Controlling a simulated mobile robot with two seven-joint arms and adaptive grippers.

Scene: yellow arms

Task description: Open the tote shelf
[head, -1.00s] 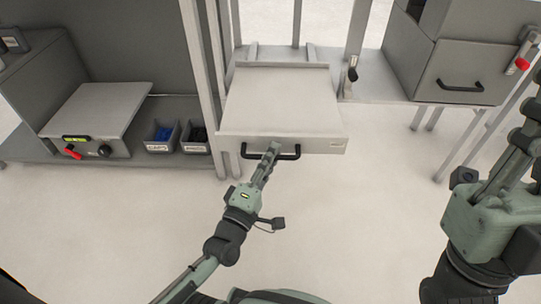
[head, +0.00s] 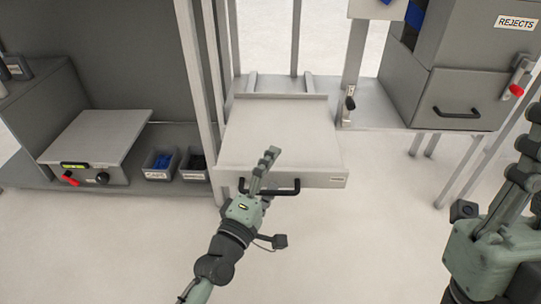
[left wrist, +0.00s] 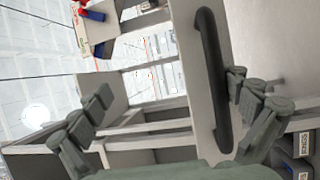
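The tote shelf (head: 280,130) is a flat light-grey pull-out tray on a frame in the head view's middle. Its front panel (head: 320,181) carries a black bar handle (head: 283,192), which also shows upright in the left wrist view (left wrist: 212,85). My left gripper (head: 264,170) is at the handle's left part, its fingers reaching past the bar in the picture. In the left wrist view my left gripper (left wrist: 168,108) is open, with the handle between its fingers, nearer the right one. My right gripper (head: 526,150) is at the right edge, partly cut off, away from the shelf.
A grey drawer unit (head: 445,90) with a black handle and a REJECTS label stands at right. At left are a grey platform device (head: 98,138) and small bins (head: 160,165). A post (head: 205,90) stands close left of the shelf. The floor in front is clear.

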